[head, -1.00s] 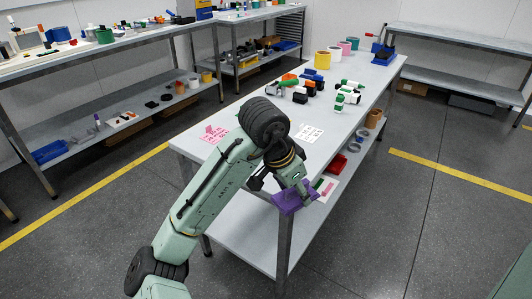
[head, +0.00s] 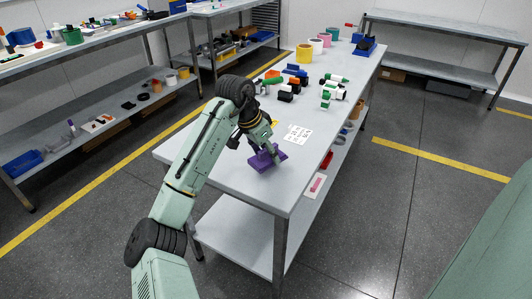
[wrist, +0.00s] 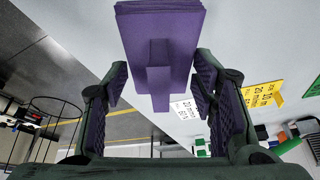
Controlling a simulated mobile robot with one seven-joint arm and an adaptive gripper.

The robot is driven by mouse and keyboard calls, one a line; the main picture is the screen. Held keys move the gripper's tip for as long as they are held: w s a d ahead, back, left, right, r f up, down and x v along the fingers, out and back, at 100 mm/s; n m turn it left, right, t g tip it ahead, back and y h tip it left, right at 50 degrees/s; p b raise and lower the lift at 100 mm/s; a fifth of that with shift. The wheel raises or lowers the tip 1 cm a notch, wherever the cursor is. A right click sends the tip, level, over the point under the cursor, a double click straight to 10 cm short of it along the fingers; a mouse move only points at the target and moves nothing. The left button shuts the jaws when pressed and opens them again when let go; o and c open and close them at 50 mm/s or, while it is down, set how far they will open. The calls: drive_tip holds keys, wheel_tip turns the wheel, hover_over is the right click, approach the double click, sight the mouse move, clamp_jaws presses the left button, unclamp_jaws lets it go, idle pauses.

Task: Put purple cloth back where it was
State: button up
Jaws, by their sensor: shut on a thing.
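The purple cloth (head: 264,160) is a folded block with a raised ridge, at the near end of the grey table (head: 225,186).
A white printed card (head: 297,133) lies beyond the cloth, with a yellow card (wrist: 262,94) near it. Bottles and small parts (head: 333,88) stand farther back, with a yellow roll (head: 304,54). The near right tabletop is clear. A lower shelf (head: 240,235) runs beneath.

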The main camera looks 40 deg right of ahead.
sight(266, 157)
drive_tip(key=shift+w+d+f, duration=0.1)
drive_tip(key=shift+w+d, duration=0.35)
drive_tip(key=shift+w, duration=0.25)
drive_tip(key=shift+f+p, duration=0.75)
drive_tip(key=shift+f, duration=1.05)
drive_tip(key=o, duration=1)
drive_tip(key=shift+o, duration=0.2)
drive_tip(key=shift+r, duration=0.1)
